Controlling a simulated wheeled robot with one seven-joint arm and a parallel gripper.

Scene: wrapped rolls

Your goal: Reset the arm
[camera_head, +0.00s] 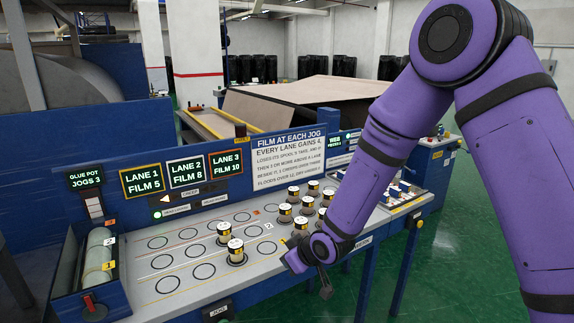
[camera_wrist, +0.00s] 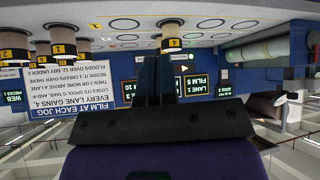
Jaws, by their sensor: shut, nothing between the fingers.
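My purple arm reaches in from the right in the head view and bends down over the front right part of the grey bench (camera_head: 170,285). Its wrist is low, close to the bench's front edge. In the wrist view, which is upside down, my gripper (camera_wrist: 160,70) has its two dark fingers together with nothing between them. A yellow-banded spool (camera_wrist: 62,40) stands apart from the fingers in that view. The wrist partly hides the spools and bench behind it in the head view.
A spool (camera_head: 236,251) stands in a ringed spot at centre, with several more to its right near my wrist. Empty rings lie to the left. A blue panel with lane displays (camera_head: 186,170) and a white text sign (camera_head: 290,158) rises behind. Green floor lies in front.

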